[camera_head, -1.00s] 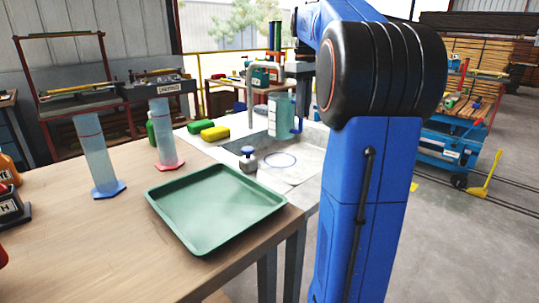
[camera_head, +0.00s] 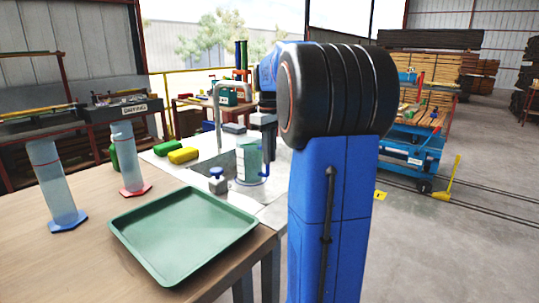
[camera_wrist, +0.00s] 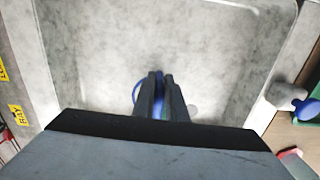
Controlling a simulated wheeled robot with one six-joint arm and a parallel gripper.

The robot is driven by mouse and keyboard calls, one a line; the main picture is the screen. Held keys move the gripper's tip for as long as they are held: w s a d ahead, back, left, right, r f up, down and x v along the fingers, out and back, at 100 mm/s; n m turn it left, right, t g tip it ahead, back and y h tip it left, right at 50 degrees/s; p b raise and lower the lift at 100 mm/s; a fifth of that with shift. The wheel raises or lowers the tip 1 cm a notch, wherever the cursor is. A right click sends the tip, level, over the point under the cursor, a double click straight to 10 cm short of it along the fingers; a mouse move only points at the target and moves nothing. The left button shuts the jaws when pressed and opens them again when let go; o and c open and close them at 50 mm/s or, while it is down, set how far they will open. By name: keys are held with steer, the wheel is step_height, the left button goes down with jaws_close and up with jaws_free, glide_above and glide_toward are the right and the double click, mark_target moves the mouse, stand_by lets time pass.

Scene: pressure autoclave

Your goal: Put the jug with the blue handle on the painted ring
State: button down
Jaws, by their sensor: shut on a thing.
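My gripper (camera_wrist: 160,80) points down and is shut on the blue handle (camera_wrist: 159,100).
A green tray (camera_head: 185,232) lies in front on the wooden table. Two tall cylinders (camera_head: 52,185) (camera_head: 127,158), yellow and green sponges (camera_head: 183,155) and a tap (camera_head: 218,105) stand nearby.

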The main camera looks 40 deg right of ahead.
steer(key=c, duration=1.8)
jaws_free()
steer(key=shift+o, duration=0.2)
step_height(320, 180, up, 12)
steer(key=shift+w, duration=0.1)
